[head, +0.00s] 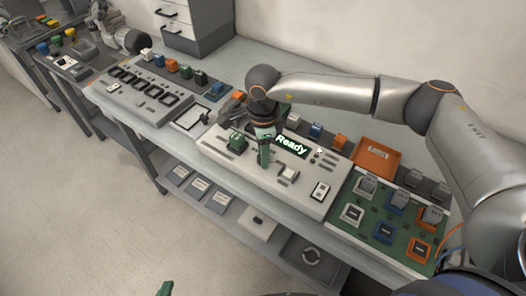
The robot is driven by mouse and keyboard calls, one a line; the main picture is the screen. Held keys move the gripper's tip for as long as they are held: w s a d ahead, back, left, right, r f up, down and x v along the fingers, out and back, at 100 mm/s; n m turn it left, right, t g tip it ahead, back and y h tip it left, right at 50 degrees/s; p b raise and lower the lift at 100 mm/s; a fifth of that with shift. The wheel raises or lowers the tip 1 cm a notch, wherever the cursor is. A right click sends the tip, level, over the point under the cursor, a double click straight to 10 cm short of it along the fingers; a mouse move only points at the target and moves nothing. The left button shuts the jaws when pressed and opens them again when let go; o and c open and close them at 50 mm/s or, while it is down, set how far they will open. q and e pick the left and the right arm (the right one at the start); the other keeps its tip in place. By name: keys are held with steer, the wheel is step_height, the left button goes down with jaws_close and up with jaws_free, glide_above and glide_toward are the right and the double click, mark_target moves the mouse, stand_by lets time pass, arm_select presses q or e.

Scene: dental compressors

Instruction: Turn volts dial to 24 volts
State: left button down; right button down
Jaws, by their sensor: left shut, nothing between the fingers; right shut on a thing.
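The light grey control unit (222,157) with a lit display (291,145) reading "Ready" lies on the bench. My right gripper (264,163) points down at its face, just left of the display. Its green fingers are shut on a small part there, most likely the volts dial, which they hide. I cannot read any volts marking or setting. A dark green block (238,141) is just left of the fingers. Only a green tip of my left gripper (166,288) shows at the bottom edge, apart from the bench; it is shut and empty.
A green board with several coloured sockets (371,228) lies right of the unit, below an orange tray (376,155). Coloured blocks line the back. A lower shelf (222,212) holds cards and trays.

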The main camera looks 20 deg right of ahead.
stand_by(0.4)
steer(key=shift+m+b, duration=0.7)
steer(key=shift+m, duration=0.4)
steer(key=m+b, duration=0.1)
steer(key=m, duration=0.2)
steer(key=shift+m+b, duration=0.3)
steer(key=shift+b, duration=0.1)
steer(key=m+b, duration=0.2)
steer(key=m, duration=0.4)
steer(key=m+b, duration=0.1)
steer(key=m, duration=0.6)
steer(key=shift+m+b, duration=0.3)
steer(key=shift+b, duration=0.1)
steer(key=m, duration=0.3)
steer(key=shift+r+m, duration=0.1)
steer(key=shift+m, duration=0.6)
